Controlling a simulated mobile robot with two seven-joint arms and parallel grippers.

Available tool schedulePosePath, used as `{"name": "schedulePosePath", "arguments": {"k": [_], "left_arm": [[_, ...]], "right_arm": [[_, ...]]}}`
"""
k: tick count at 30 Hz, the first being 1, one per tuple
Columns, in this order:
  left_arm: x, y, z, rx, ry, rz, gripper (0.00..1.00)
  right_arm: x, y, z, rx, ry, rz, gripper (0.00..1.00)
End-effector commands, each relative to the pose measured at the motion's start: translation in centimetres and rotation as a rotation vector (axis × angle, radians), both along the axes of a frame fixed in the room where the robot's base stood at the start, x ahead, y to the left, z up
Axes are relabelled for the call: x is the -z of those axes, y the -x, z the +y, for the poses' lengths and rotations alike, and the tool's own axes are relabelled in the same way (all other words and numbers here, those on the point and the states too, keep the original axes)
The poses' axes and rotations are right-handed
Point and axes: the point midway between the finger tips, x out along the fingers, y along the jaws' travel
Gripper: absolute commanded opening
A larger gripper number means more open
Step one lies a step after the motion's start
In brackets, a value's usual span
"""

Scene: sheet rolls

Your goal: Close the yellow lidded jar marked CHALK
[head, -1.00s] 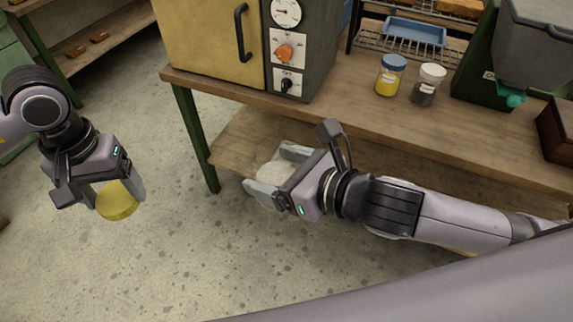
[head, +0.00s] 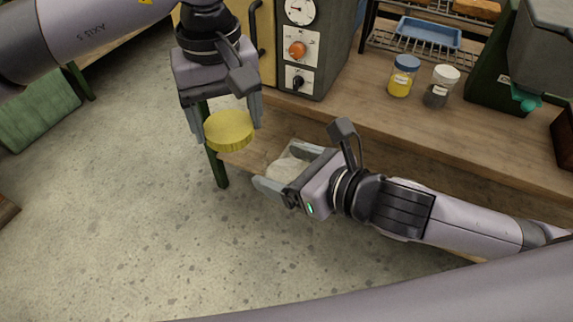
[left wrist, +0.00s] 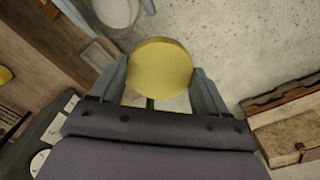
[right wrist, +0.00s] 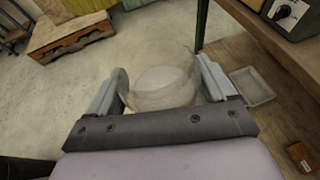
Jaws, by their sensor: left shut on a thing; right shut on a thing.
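The yellow round lid (head: 229,130) is held between the fingers of my left gripper (head: 228,122). It also shows as a yellow disc in the left wrist view (left wrist: 160,68). My right gripper (head: 282,170) is shut on a clear jar (head: 287,171) with whitish contents, low in front of the bench. The jar is see-through between the fingers in the right wrist view (right wrist: 163,82). The lid is up and left of the jar in the head view, apart from it. No CHALK marking is readable.
The wooden bench (head: 340,112) carries a yellow oven, a blue-capped jar (head: 403,76), a white-capped jar (head: 440,86) and a green machine. A small tray (right wrist: 253,87) lies on the lower shelf. Open floor (head: 130,220) is at the left.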

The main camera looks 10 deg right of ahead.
Motion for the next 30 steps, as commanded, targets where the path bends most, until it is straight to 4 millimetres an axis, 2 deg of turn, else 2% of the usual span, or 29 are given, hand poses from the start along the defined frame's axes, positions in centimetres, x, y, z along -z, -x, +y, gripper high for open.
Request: {"name": "schedulePosePath", "arguments": {"k": [1, 3, 6, 10, 15, 23, 30], "left_arm": [[-1.0, 0.5, -1.8, -0.011, -0.002, -0.006, 0.47], [-2.0, 1.1, -3.6, -0.037, -0.002, -0.005, 0.47], [-3.2, 1.9, -5.7, -0.069, -0.002, -0.003, 0.47], [-4.0, 2.8, -7.3, -0.097, 0.000, 0.000, 0.47], [-4.3, 3.1, -8.0, -0.112, 0.001, 0.001, 0.47], [-4.3, 3.1, -7.9, -0.111, 0.001, 0.002, 0.47], [-3.3, 3.1, -7.9, -0.110, 0.000, 0.003, 0.47]], "right_arm": [[-0.1, 0.0, 0.0, 0.000, -0.001, -0.003, 0.29], [-0.1, 0.0, 0.0, 0.000, -0.001, -0.003, 0.29], [-0.1, 0.0, 0.0, 0.000, -0.001, -0.003, 0.29], [-0.1, 0.0, 0.0, 0.000, -0.001, -0.003, 0.29], [-0.1, 0.0, 0.0, 0.000, -0.001, -0.003, 0.29], [-0.1, 0.0, 0.0, 0.000, -0.001, -0.003, 0.29], [-0.1, 0.0, 0.0, -0.001, -0.002, -0.003, 0.29]]}}
